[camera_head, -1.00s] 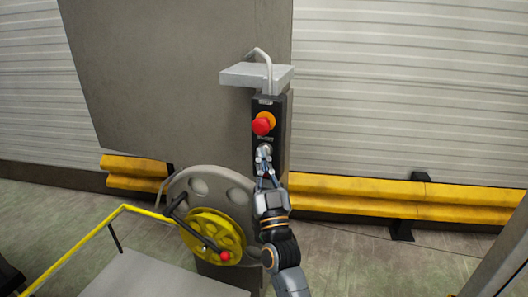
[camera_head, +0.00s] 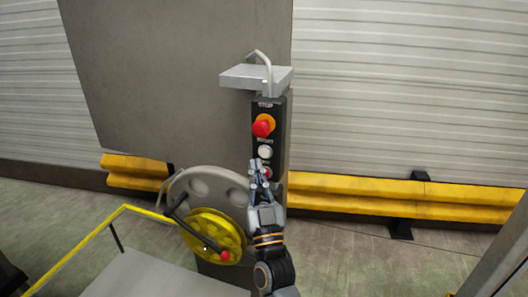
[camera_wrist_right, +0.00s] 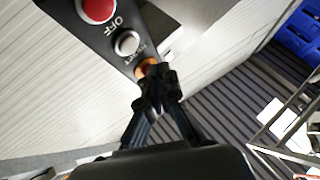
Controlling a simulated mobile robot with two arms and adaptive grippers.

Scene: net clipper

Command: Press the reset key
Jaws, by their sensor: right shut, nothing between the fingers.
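A dark upright control box (camera_head: 284,140) carries a red mushroom knob on yellow (camera_head: 263,126), a white round button (camera_head: 265,152) below it and a small red button (camera_head: 267,171) lowest. My right gripper (camera_head: 258,168) is shut and empty, its tips at the lowest button's height and partly over it. In the right wrist view the white button (camera_wrist_right: 127,43) is clear of the shut fingertips (camera_wrist_right: 152,80), which partly hide an orange-red button (camera_wrist_right: 146,68). A small label resembling "RESET" lies between these two buttons; contact is not clear. My left gripper is out of view.
A grey shelf (camera_head: 255,76) with a bent handle tops the box. A yellow handwheel (camera_head: 215,232) with a red knob stands left of my right arm. A yellow rail (camera_head: 90,242) is at lower left, and a yellow barrier (camera_head: 400,197) runs along the shuttered wall.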

